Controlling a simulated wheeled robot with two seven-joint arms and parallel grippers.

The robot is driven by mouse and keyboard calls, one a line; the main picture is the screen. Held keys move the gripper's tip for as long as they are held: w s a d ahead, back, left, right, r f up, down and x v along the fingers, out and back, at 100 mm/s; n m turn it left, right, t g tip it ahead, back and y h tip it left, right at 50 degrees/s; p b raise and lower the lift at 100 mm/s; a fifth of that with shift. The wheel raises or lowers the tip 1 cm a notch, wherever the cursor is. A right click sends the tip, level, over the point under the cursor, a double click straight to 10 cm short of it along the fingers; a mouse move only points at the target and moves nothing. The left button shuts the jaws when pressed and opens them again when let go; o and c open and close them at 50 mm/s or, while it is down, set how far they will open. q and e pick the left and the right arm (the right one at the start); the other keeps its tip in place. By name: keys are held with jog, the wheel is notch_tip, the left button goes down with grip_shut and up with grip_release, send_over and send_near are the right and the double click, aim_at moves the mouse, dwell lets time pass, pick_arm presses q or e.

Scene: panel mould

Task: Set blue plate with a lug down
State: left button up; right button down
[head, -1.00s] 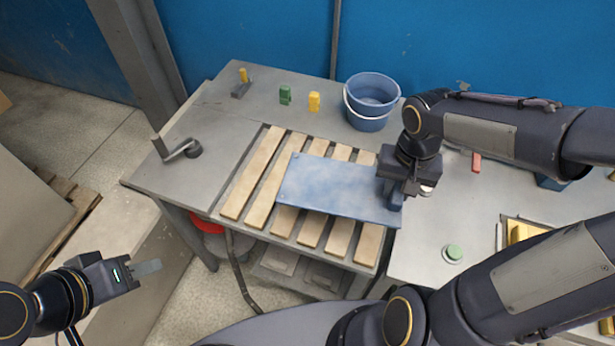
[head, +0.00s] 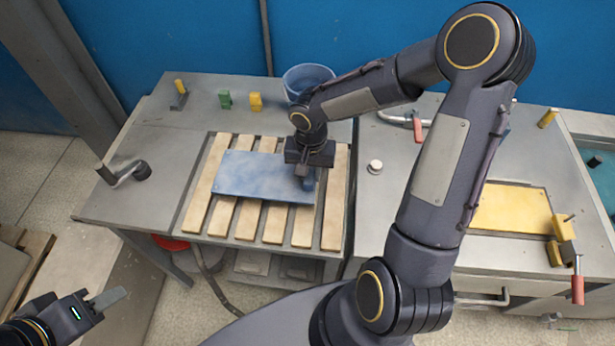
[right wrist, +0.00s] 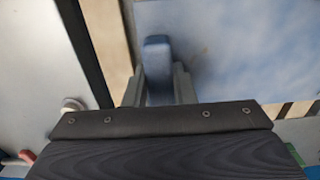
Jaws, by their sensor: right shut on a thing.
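The blue plate (head: 255,178) lies flat over the wooden slats (head: 222,216) of the left table in the head view. Whether it touches the slats or hovers just above them, I cannot tell. My right gripper (head: 307,176) is above the plate's right end, shut on its lug. In the right wrist view the blue lug (right wrist: 157,55) stands between the two fingers (right wrist: 160,88), with the plate (right wrist: 240,50) beside it.
A blue bucket (head: 305,76), partly behind my right arm, stands at the back. Green (head: 225,99) and yellow blocks (head: 255,102) stand left of it. A crank-like clamp (head: 125,173) is at the left. The right table has a yellow panel (head: 507,208) and a red-handled clamp (head: 577,285).

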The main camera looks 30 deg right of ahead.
jog(key=shift+w+a+f, duration=0.1)
jog(key=shift+w+f, duration=0.25)
jog(key=shift+f, duration=1.55)
jog(key=shift+f, duration=0.2)
jog(key=c, duration=1.2)
grip_release()
jog(key=shift+r, duration=0.15)
